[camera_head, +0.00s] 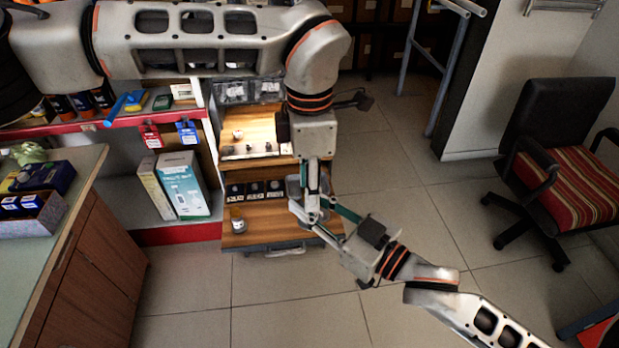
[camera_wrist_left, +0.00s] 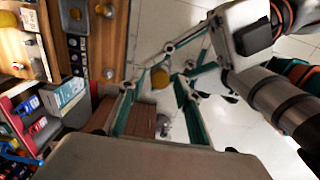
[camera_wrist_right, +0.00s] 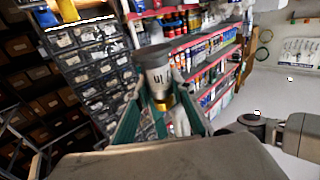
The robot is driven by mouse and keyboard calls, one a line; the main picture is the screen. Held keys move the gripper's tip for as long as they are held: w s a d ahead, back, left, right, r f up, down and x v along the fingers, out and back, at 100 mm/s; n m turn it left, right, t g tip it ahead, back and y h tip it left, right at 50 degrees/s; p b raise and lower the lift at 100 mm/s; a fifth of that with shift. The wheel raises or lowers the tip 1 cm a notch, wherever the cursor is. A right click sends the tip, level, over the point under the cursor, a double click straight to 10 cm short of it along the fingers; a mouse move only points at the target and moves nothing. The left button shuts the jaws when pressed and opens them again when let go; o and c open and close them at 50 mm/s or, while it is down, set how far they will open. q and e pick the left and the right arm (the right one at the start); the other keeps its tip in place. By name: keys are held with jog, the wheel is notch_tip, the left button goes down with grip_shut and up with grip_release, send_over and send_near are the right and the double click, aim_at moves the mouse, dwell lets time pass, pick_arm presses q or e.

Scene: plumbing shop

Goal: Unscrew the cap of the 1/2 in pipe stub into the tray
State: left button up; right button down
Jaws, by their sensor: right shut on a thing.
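A pipe stub (camera_wrist_right: 157,72) with a dark grey end, a pale labelled body and a brass cap (camera_wrist_right: 164,102) is at my right gripper (camera_wrist_right: 165,92), which is shut on it. A greyish tray-like thing (camera_head: 293,185) lies partly behind the left fingers.
A wooden stand (camera_head: 262,240) holds a black labelled rack (camera_head: 256,196) and another brass-topped stub (camera_head: 238,221). A counter (camera_head: 60,235) stands at left, red-edged shelves (camera_head: 130,117) behind it. A striped chair (camera_head: 571,190) is at right. The tiled floor in front is clear.

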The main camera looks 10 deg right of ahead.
jog(key=shift+r, duration=0.15)
pick_arm(q)
grip_shut()
jog(key=n, duration=0.6)
jog(key=shift+n, duration=0.3)
jog(key=shift+r, duration=0.15)
jog(key=shift+r, duration=1)
